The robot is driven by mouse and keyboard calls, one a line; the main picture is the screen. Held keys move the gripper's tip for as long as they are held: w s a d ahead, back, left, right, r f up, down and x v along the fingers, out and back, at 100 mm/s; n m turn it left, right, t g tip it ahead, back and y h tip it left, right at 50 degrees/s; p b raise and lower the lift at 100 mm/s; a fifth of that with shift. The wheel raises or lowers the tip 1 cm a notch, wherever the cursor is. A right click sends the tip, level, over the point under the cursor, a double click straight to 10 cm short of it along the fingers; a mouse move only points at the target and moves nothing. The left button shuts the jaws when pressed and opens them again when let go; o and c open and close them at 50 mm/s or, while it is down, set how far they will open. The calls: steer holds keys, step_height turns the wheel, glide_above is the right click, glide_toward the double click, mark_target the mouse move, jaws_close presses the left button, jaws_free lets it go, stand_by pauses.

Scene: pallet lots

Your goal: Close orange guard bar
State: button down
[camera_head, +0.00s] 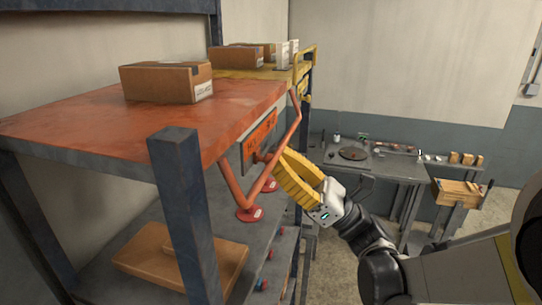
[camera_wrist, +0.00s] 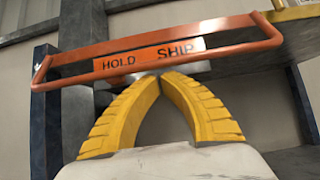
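In the wrist view the bar (camera_wrist: 240,46) spans the picture, in front of an orange label reading HOLD SHIP (camera_wrist: 150,58). My gripper (camera_head: 279,160) has yellow ribbed fingers and is at the bar's front side. In the wrist view its fingertips (camera_wrist: 160,75) meet just below the bar's long rail. They look closed together; I cannot tell whether they touch the bar.
A cardboard box (camera_head: 166,82) stands on the orange shelf, with more boxes on the yellow section (camera_head: 240,72) behind. A dark blue rack post (camera_head: 183,210) stands close at left. A brown carton (camera_head: 180,256) lies on the lower shelf. A workbench (camera_head: 400,168) stands at the back right.

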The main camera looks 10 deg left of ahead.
steer(key=shift+d+r+h+p, duration=0.15)
steer(key=shift+d+h+p, duration=0.45)
steer(key=shift+h+p, duration=0.1)
